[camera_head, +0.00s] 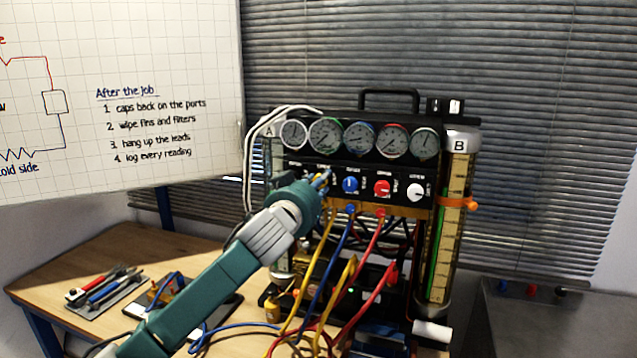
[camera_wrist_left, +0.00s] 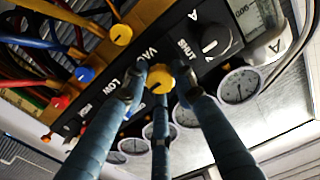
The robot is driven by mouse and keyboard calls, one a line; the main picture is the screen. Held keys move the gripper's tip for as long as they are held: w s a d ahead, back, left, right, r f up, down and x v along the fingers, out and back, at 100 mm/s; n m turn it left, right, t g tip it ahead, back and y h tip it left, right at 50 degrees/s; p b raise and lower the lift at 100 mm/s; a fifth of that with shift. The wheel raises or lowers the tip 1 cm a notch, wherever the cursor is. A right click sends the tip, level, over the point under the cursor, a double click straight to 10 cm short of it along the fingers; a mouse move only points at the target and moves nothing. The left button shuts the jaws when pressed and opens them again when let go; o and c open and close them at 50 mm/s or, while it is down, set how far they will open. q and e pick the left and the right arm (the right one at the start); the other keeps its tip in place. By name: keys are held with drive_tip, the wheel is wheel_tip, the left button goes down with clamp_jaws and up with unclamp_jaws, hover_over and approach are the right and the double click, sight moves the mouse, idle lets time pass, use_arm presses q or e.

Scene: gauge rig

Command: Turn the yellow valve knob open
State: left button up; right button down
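The yellow valve knob (camera_wrist_left: 158,78) is on the black panel of the gauge rig (camera_head: 446,190), beside a "VAC" label. In the left wrist view the three fingers of my left gripper (camera_wrist_left: 160,82) surround it, the two outer fingertips against its sides and the third below it. They look shut on it; no clear gap shows. In the head view my left gripper (camera_head: 322,181) reaches the panel left of the blue knob (camera_head: 350,185) and mostly hides the yellow knob. The knob's pointer direction is not readable. My right gripper is not in view.
Red (camera_head: 382,188) and white (camera_head: 415,191) knobs sit further right, below a row of gauges (camera_head: 360,136). A black knob (camera_wrist_left: 213,40) marked SHUT is close to my left fingers. Yellow, blue and red hoses (camera_head: 346,245) hang below. Tools (camera_head: 103,287) lie on the wooden bench (camera_head: 75,265).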

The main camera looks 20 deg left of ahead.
use_arm(q)
drive_tip(key=shift+r, duration=0.1)
clamp_jaws()
drive_tip(key=shift+n, duration=0.3)
drive_tip(key=shift+a+r+n+p, duration=0.15)
drive_tip(key=shift+n+p, duration=1.8)
drive_tip(key=shift+n, duration=2.4)
drive_tip(key=shift+a+n+p, duration=0.1)
drive_tip(key=shift+n+p, duration=1.8)
drive_tip(key=shift+n, duration=2.45)
